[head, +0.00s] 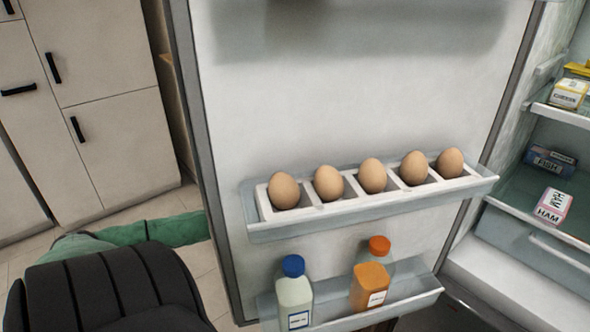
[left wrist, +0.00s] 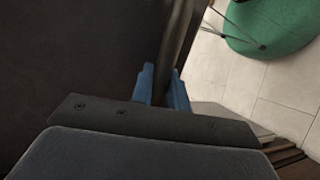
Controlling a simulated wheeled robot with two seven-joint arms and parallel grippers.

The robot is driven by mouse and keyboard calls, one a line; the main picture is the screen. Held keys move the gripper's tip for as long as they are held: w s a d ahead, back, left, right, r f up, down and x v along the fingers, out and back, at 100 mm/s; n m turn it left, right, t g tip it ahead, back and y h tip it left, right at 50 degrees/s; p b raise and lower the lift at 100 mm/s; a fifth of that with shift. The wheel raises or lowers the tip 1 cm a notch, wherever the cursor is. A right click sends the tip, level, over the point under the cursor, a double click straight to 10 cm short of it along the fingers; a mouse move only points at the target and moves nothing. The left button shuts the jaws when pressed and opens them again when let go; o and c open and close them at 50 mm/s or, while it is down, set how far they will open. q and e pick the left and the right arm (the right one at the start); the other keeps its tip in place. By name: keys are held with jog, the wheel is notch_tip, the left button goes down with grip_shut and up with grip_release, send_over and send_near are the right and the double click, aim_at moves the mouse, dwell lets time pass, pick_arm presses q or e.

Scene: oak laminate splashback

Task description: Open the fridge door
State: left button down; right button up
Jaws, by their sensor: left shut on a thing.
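The fridge door (head: 350,110) stands open in the head view, its pale inner side facing me and its grey edge at the left. In the left wrist view, the dark outer face of the door (left wrist: 70,60) fills the left side. My left gripper (left wrist: 162,88) has its two blue fingers on either side of a dark upright bar, the door handle (left wrist: 180,45), and is shut on it. The door hides this gripper in the head view. My right gripper is in neither view.
Several eggs (head: 372,175) sit in the door's upper rack; two bottles (head: 294,295) stand in the lower one. The fridge shelves (head: 550,190) show at right. Pale cabinets (head: 95,130) stand at left.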

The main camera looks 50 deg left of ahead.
pick_arm(q)
jog(key=shift+w+a, duration=0.15)
jog(key=shift+a, duration=0.1)
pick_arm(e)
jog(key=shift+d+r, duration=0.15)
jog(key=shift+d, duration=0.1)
pick_arm(q)
jog(key=shift+w+a, duration=0.1)
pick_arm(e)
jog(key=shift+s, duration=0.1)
pick_arm(q)
jog(key=c, duration=1.5)
grip_release()
jog(key=shift+o, duration=0.3)
jog(key=shift+w+a+f, duration=0.1)
jog(key=shift+a, duration=0.05)
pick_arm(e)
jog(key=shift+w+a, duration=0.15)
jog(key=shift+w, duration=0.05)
